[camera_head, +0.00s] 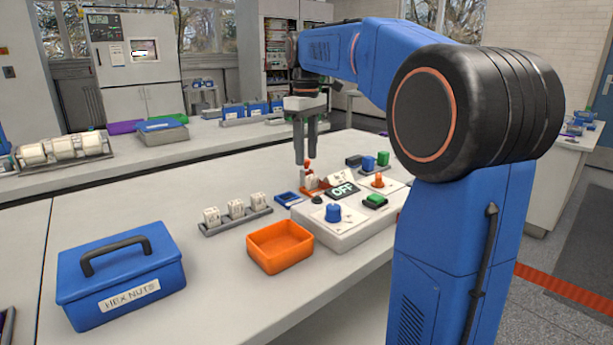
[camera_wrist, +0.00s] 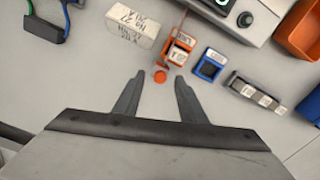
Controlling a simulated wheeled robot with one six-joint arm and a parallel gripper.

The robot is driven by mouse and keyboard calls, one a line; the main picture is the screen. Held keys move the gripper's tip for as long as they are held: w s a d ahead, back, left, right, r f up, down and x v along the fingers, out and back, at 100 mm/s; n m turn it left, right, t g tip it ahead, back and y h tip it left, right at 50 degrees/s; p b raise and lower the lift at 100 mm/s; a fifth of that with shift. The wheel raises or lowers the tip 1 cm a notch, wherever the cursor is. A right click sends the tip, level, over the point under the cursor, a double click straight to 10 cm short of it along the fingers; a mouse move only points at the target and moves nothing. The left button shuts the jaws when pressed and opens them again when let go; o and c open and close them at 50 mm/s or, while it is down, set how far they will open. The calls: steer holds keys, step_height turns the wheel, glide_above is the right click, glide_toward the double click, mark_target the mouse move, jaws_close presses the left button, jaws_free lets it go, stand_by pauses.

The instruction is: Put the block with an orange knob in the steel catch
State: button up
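My gripper (camera_head: 305,158) points down over the bench, with its fingers apart. In the wrist view, a round orange knob (camera_wrist: 160,76) lies between the fingertips (camera_wrist: 159,75), with gaps on both sides. I cannot tell whether the fingers are around it or above it. In the head view the knob (camera_head: 307,162) shows just below the fingers, over a pale block in an orange holder (camera_head: 318,189). The holder with its white-labelled block (camera_wrist: 179,48) lies just beyond the knob in the wrist view. I cannot surely identify the steel catch.
A blue frame (camera_wrist: 210,65) and a grey rail (camera_wrist: 235,78) of white blocks stand right of the holder. A white labelled block (camera_wrist: 131,28) lies left. The control panel (camera_head: 345,233), orange bin (camera_head: 280,262) and blue hex-nuts box (camera_head: 120,275) stand nearer on the bench.

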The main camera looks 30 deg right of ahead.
steer(key=shift+f, duration=0.85)
jaws_close()
steer(key=shift+r, duration=0.15)
